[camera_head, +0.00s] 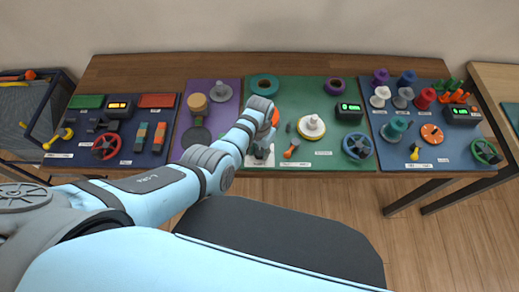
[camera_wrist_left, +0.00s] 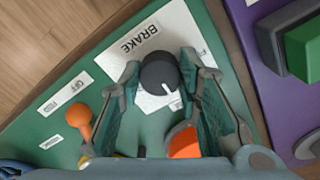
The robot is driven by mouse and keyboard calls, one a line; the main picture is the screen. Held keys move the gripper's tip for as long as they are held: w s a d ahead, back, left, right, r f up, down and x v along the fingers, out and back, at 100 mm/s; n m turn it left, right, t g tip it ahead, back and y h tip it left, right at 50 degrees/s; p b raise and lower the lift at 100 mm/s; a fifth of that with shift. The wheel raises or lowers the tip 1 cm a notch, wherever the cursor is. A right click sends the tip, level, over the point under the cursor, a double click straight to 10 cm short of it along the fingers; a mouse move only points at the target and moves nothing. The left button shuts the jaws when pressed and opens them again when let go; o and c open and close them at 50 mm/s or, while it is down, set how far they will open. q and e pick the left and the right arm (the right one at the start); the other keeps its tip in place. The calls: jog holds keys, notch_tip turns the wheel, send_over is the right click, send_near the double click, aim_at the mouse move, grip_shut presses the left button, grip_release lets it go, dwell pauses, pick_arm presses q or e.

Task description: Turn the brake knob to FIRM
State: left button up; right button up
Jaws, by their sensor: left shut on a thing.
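The brake knob (camera_wrist_left: 159,73) is a dark round knob with a white pointer line, on a white plate marked BRAKE (camera_wrist_left: 138,40) in the left wrist view. The pointer aims toward the bottom of that picture, slightly right. My left gripper (camera_wrist_left: 160,66) has a finger on each side of the knob and is shut on it. Lettering at the plate's right edge is mostly hidden by a finger; only an F shows. In the head view my left gripper (camera_head: 262,153) is over the green panel's front left corner and covers the knob. My right gripper is not in view.
An orange lever (camera_wrist_left: 86,120) by an OFF label stands left of the gripper in the wrist view. An orange part (camera_wrist_left: 184,143) lies close below the fingers.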

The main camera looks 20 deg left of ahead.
aim_at(260, 152)
pick_arm(q)
jog(key=o, duration=1.1)
jog(key=shift+o, duration=0.2)
jog(key=shift+r, duration=0.1)
notch_tip(260, 152, up, 12)
